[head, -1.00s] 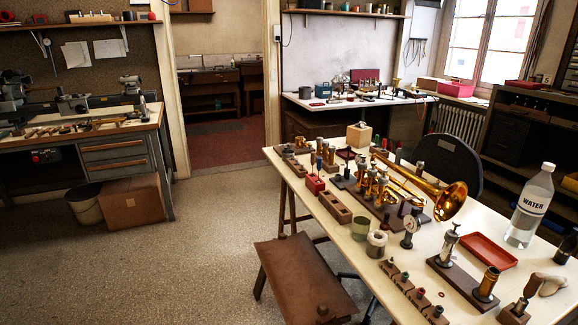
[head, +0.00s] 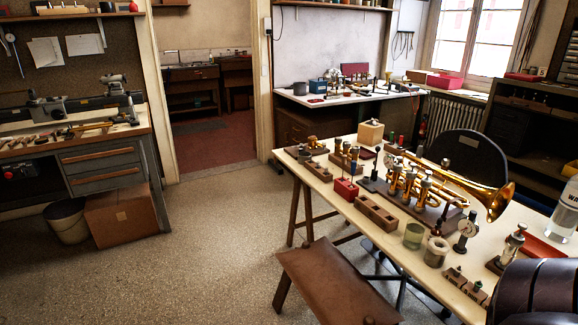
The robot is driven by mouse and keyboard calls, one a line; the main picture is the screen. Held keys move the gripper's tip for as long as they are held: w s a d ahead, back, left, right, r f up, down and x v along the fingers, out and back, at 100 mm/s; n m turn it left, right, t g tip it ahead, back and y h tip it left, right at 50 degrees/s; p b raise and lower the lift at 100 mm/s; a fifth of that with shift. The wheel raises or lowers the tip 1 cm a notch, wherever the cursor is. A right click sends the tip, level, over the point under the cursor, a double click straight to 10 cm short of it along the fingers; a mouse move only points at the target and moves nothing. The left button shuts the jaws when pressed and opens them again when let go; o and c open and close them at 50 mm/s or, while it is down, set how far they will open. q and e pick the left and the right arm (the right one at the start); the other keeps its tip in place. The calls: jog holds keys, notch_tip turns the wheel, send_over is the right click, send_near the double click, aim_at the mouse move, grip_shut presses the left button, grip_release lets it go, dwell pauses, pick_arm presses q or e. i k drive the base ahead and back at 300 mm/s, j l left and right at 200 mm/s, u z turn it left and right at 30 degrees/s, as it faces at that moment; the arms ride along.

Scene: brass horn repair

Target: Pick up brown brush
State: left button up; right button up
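I cannot make out a brown brush for certain in the head view. The long cream workbench (head: 344,226) on the right carries a brass trumpet (head: 450,180) and many small repair tools and wooden blocks. The left bench (head: 143,124) holds several small tools, too small to tell apart. Neither of my grippers is in view. A dark, ribbed rounded shape, which may be part of my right arm, covers the bottom right corner and hides that end of the workbench.
A brown stool (head: 335,285) stands in front of the workbench. A cardboard box (head: 122,214) and a bin (head: 67,220) stand under the left bench. A dark chair (head: 458,148) is behind the workbench. The speckled floor (head: 205,245) between the benches is clear.

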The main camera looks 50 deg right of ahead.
aim_at(344, 157)
jog(key=i+j, duration=0.1)
jog(key=i, duration=0.3)
jog(key=i+j+z, duration=0.1)
jog(key=i, duration=0.25)
jog(key=i+j, duration=0.15)
jog(key=i, duration=0.25)
jog(key=i+z, duration=0.25)
jog(key=z, duration=0.15)
jog(key=i+z, duration=0.25)
jog(key=z, duration=0.15)
jog(key=i+z, duration=0.25)
jog(key=z, duration=0.15)
jog(key=i+z, duration=0.15)
jog(key=z, duration=0.25)
jog(key=i+j+z, duration=0.1)
jog(key=z, duration=0.35)
jog(key=i+j+z, duration=0.1)
jog(key=j+z, duration=0.15)
jog(key=z, duration=0.15)
